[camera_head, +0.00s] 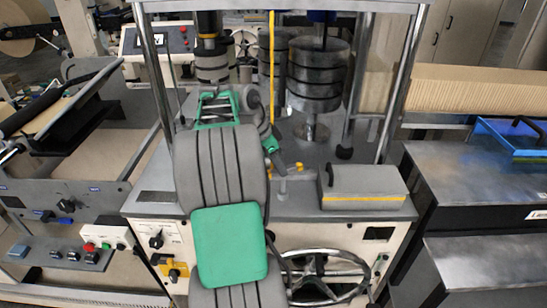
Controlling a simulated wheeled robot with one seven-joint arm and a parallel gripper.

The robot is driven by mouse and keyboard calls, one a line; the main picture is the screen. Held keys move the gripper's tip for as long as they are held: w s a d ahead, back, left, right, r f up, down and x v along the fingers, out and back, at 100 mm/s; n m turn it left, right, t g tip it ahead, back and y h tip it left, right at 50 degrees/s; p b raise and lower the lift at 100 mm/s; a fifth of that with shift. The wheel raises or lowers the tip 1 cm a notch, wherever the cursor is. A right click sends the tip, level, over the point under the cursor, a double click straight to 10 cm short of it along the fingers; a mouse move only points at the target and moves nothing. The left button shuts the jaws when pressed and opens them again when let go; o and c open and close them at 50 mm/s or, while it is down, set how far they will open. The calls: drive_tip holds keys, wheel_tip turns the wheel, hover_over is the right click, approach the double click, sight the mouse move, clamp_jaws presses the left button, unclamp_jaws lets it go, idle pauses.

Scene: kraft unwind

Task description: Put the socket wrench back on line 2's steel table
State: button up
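My green and grey arm reaches up from the bottom middle over a machine's grey top (370,170). I cannot make out the socket wrench or whether the fingers are open. A dark steel table (465,165) stands at the right; no label shows whether it is line 2's.
Stacked grey discs (318,75) and chrome posts rise behind my gripper. A grey block with a black handle (362,188) sits right of it. A handwheel (325,275) is on the machine's front. A blue tray (512,137) lies on the right table, whose near part looks clear.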

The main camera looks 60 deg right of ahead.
drive_tip(key=v, duration=0.5)
drive_tip(key=shift+r+p, duration=0.1)
drive_tip(key=shift+p, duration=0.3)
drive_tip(key=shift+w+a+r, duration=0.1)
drive_tip(key=shift+w+a, duration=0.15)
drive_tip(key=shift+w, duration=0.05)
drive_tip(key=w+a+r+n+t, duration=0.1)
drive_tip(key=w+a+n+t, duration=0.1)
drive_tip(key=w+a+n, duration=0.5)
drive_tip(key=w+a+r+n+t, duration=0.15)
drive_tip(key=w+a+n, duration=0.25)
drive_tip(key=a, duration=0.6)
drive_tip(key=s+a+f+n+t+y, duration=0.1)
drive_tip(key=a+n, duration=0.6)
drive_tip(key=a, duration=0.7)
drive_tip(key=s+a+f+n+t+y, duration=0.2)
drive_tip(key=a+f+n, duration=0.4)
drive_tip(key=a, duration=0.8)
drive_tip(key=shift+a+n+t+y, duration=0.25)
drive_tip(key=shift+n+t, duration=0.2)
drive_tip(key=shift+n, duration=0.65)
drive_tip(key=shift+s+d, duration=0.1)
drive_tip(key=shift+d, duration=0.05)
